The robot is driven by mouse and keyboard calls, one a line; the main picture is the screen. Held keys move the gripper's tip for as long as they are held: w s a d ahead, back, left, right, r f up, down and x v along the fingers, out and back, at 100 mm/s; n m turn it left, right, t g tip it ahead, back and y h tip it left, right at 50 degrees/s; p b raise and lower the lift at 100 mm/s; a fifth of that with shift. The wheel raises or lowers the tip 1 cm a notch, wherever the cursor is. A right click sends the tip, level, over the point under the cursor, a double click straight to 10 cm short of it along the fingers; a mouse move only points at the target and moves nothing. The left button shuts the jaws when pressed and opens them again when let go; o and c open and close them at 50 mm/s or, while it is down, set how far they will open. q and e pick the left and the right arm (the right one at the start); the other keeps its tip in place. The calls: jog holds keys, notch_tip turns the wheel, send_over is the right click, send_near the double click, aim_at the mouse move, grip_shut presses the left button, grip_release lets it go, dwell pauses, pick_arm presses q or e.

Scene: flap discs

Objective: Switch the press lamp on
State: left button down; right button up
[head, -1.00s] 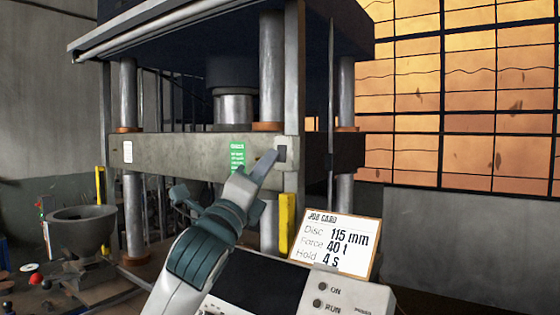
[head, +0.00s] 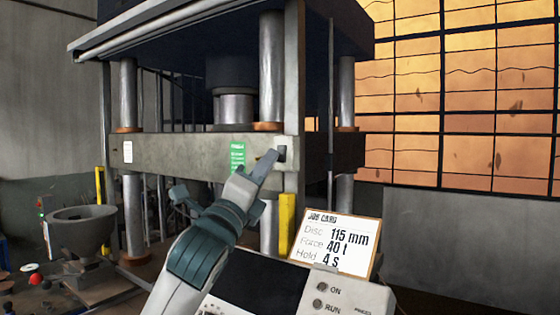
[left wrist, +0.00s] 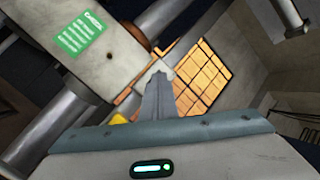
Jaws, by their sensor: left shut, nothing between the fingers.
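A small dark switch (head: 282,153) sits on the right end of the press's grey crossbeam (head: 185,150). My left gripper (head: 270,156) is shut and empty, its fingertips just left of the switch in the head view; whether they touch it I cannot tell. In the left wrist view the shut fingers (left wrist: 157,88) point at the beam's end, and the switch is not clearly visible. No lit lamp can be made out on the press. My right gripper is not in view.
A green label (head: 237,155) is on the beam. A job card (head: 336,243) stands behind a control box (head: 345,295) with ON and RUN buttons. A yellow post (head: 287,222) stands below the beam end. A grey bowl (head: 82,230) is at left.

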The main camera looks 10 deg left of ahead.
pick_arm(q)
jog(key=shift+w+d, duration=0.25)
jog(key=shift+w, duration=0.4)
dwell(1.4)
jog(key=shift+s, duration=0.1)
jog(key=shift+s+a+p, duration=0.3)
jog(key=shift+s+p, duration=0.15)
jog(key=shift+s, duration=0.2)
jog(key=shift+s, duration=0.1)
jog(key=s, duration=0.1)
jog(key=s+a+p, duration=0.1)
jog(key=s, duration=0.2)
jog(key=shift+s+a+r, duration=0.2)
jog(key=shift+a+r, duration=0.15)
jog(key=shift+f, duration=0.1)
dwell(0.5)
